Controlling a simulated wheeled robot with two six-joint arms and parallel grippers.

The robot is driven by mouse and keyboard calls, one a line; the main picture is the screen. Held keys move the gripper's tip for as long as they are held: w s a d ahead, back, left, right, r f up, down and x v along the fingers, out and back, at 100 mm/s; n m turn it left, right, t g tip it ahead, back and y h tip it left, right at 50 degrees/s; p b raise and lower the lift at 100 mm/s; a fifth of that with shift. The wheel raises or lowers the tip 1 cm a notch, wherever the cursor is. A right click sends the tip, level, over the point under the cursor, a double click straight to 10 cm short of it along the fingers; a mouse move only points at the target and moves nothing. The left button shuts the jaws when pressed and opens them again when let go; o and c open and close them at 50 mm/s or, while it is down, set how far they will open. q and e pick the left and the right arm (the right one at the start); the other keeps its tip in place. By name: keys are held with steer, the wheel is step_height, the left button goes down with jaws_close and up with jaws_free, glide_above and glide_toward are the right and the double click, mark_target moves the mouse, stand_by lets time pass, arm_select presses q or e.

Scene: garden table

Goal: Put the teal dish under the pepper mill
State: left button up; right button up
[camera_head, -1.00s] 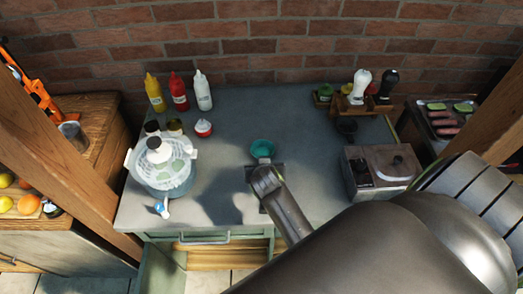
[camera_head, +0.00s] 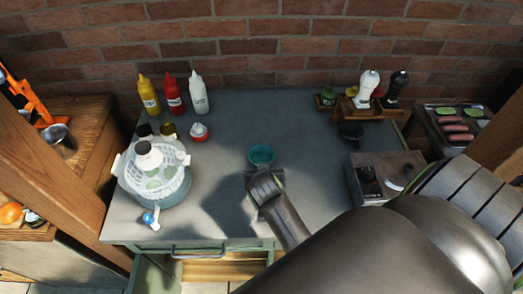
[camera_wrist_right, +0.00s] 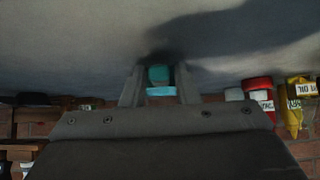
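The teal dish (camera_head: 261,155) is small and round and sits on the grey tabletop near the middle. It also shows in the wrist view (camera_wrist_right: 160,74), between the two fingertips. My right gripper (camera_head: 264,180) is low over the table on the near side of the dish. Its fingers (camera_wrist_right: 160,92) are apart, with the dish between or just beyond them; contact cannot be told. A black mill (camera_head: 396,88), probably the pepper mill, stands beside a white one (camera_head: 367,88) at the wooden rack at the back right. My left gripper is not in view.
Yellow, red and white bottles (camera_head: 174,95) stand at the back left. A salad spinner (camera_head: 156,180) is at the left. A wood-topped box (camera_head: 385,178) stands at the right, with a dark bowl (camera_head: 351,131) behind it. The table between dish and wall is clear.

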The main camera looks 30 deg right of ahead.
jaws_close()
